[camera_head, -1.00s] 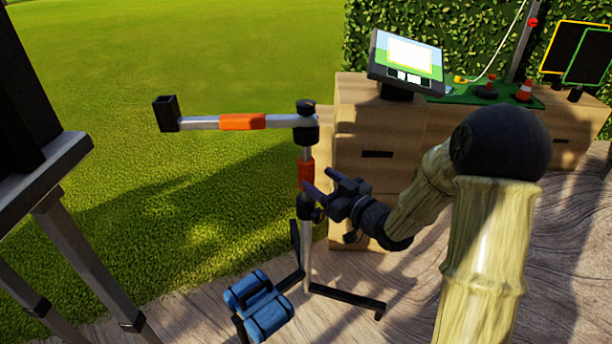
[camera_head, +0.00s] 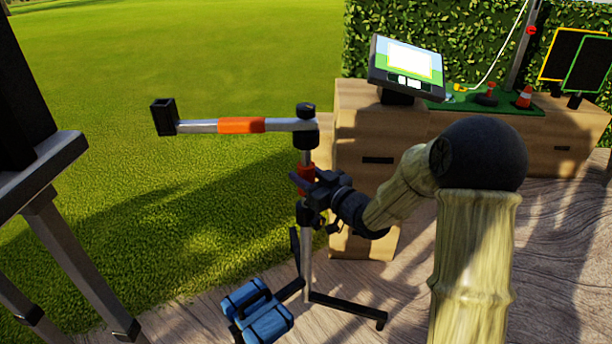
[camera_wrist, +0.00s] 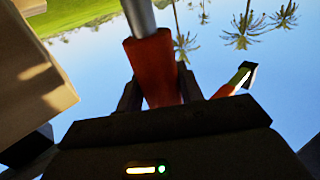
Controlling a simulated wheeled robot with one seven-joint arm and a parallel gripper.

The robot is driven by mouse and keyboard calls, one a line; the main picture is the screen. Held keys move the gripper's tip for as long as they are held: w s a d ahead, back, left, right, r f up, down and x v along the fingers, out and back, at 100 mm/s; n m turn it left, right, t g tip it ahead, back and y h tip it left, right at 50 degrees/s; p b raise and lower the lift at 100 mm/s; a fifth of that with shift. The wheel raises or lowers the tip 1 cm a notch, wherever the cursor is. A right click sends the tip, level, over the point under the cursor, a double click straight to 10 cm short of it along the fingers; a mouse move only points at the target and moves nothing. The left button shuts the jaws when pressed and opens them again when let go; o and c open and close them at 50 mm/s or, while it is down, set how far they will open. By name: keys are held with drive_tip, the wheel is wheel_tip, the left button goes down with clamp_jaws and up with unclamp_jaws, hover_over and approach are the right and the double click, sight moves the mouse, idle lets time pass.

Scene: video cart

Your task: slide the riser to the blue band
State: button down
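The stand's upright pole (camera_head: 307,262) rises from a black-footed base, with a red-orange sleeve (camera_head: 306,172) on its upper part. A dark collar (camera_head: 306,138) on top carries a level side boom (camera_head: 198,126) with an orange section and a black square end (camera_head: 164,116). My gripper (camera_head: 304,185) is at the sleeve. In the wrist view the sleeve (camera_wrist: 156,65) lies between my two fingers (camera_wrist: 158,92), close to both; whether they press on it is unclear. The pole below the sleeve is partly hidden by my gripper. I see no blue band on the pole.
A blue bag (camera_head: 258,312) lies by the stand's feet. A dark tripod (camera_head: 75,250) is at the left. Grass between tripod and pole is open.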

sight(307, 106)
wheel_tip(307, 106, up, 22)
drive_tip(key=p, duration=1.7)
drive_tip(key=shift+w+f+p, duration=0.1)
drive_tip(key=shift+f+p, duration=0.1)
drive_tip(key=shift+p, duration=0.1)
drive_tip(key=c, duration=0.9)
unclamp_jaws()
drive_tip(key=shift+f, duration=0.2)
drive_tip(key=shift+d, duration=0.1)
drive_tip(key=p+v, duration=0.3)
drive_tip(key=v, duration=1.4)
drive_tip(key=shift+s, duration=0.2)
drive_tip(key=shift+d, duration=0.1)
